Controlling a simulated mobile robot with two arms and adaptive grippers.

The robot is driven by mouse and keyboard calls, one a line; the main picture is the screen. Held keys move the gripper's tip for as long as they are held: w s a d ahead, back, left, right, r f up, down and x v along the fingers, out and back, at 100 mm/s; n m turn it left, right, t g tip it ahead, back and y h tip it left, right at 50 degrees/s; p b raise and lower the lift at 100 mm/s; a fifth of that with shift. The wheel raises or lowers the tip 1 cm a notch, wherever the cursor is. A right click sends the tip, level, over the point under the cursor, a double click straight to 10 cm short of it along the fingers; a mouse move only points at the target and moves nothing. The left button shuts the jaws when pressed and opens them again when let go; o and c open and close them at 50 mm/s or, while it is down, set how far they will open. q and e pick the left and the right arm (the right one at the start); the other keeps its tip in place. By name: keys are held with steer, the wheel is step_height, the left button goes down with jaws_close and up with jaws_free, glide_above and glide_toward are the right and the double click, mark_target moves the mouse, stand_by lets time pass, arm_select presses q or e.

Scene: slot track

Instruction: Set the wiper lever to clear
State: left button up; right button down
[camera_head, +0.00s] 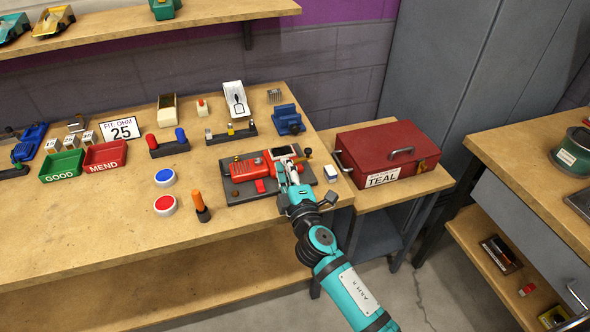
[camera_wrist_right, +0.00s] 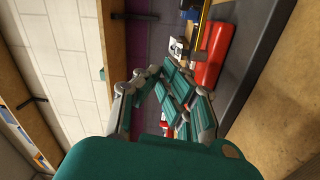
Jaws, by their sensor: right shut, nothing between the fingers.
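A red slot car (camera_head: 250,169) lies on a dark board (camera_head: 239,193) near the right end of the workbench; it also shows in the right wrist view (camera_wrist_right: 214,55). A brass-coloured bar (camera_wrist_right: 202,25) stands out beside the red body in the wrist view. My left gripper is not in view.
A red toolbox (camera_head: 363,143) marked TEAL stands right of the bench. A blue vise (camera_head: 288,119) and a tool rack (camera_head: 231,134) are behind the board. An orange-handled tool (camera_head: 199,202) and two buttons stand to its left. Green and red trays (camera_head: 62,165) are farther left.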

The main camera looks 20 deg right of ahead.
mark_target(294, 162)
steer(key=w, duration=0.6)
steer(key=shift+d+r, duration=0.1)
steer(key=shift+r, duration=0.05)
steer(key=d, duration=0.2)
steer(key=s+d, duration=0.1)
steer(key=shift+f+p, duration=0.35)
steer(key=shift+p, duration=0.05)
steer(key=shift+s+d, duration=0.15)
steer(key=shift+d, duration=0.25)
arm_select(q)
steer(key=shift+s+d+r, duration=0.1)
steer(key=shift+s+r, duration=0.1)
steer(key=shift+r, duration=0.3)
arm_select(e)
steer(key=shift+f, duration=0.1)
steer(key=shift+s+d+f+m+h+b, duration=0.2)
steer(key=shift+f+m+h+b, duration=0.1)
steer(key=shift+h+b, duration=0.4)
steer(key=shift+s, duration=0.1)
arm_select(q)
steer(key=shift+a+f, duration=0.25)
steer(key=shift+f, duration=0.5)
arm_select(e)
steer(key=shift+r, duration=0.25)
